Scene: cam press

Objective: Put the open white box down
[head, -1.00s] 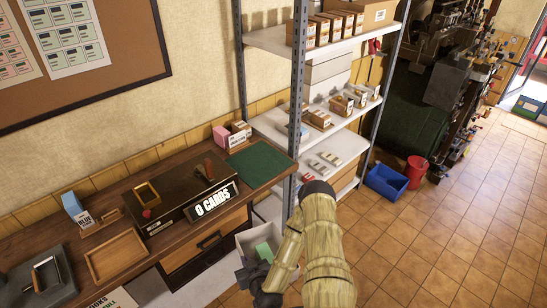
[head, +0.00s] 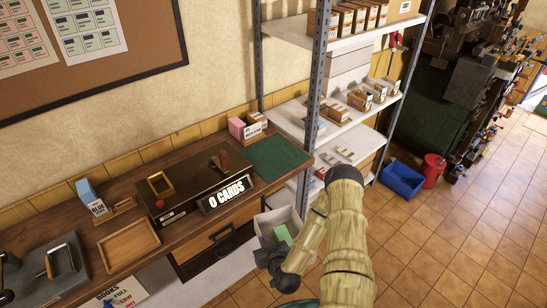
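The open white box (head: 271,217) is in the air in front of the desk's right end, below the green mat (head: 279,158). A green item (head: 282,235) shows inside it. My dark gripper (head: 268,253) is at the box's near left side and appears shut on its wall. The fingertips are too small and dark to make out fully. My arm hides the box's right part, and its underside is hidden.
The green mat is bare. A metal shelf unit (head: 314,112) stands just right of the desk. A blue bin (head: 402,180) and red bucket (head: 432,170) stand on the floor.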

